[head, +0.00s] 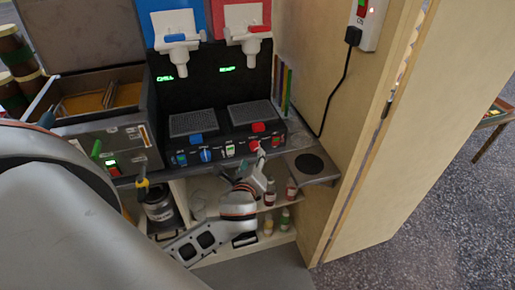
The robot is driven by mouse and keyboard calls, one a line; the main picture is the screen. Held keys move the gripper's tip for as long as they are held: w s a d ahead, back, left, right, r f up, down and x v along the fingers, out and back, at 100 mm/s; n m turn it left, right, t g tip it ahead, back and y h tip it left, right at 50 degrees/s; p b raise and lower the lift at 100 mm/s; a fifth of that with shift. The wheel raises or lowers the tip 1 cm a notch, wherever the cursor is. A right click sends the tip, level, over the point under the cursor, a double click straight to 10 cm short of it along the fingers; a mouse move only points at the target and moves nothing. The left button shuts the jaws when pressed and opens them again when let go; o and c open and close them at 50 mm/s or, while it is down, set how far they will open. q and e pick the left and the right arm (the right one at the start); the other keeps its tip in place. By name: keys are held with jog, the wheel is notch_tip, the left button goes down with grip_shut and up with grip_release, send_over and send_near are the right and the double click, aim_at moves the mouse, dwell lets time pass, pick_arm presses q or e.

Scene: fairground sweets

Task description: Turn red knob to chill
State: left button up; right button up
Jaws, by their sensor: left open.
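A slush machine with a blue tank (172,20) and a red tank (235,14) stands on the counter. Its red knob (254,145) is on the front panel, below the red tank. A blue knob (206,155) sits further left. The left green display (165,78) seems to read CHILL; the right green display (227,69) is too small to read surely. My left gripper (263,164) is open, just in front of and below the red knob. A fingertip is close to the knob; I cannot tell whether they touch. My right gripper is out of view.
Green switches (229,150) flank the knobs. A metal fryer-like unit (110,140) stands left. A round dark plate (309,164) lies right of the panel, beside the wooden wall (365,140) with a socket and cable.

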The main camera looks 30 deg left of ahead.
aim_at(255, 149)
pick_arm(q)
jog(key=x, duration=0.6)
jog(key=shift+w+a+f, duration=0.15)
jog(key=shift+w, duration=0.15)
jog(key=c, duration=1.1)
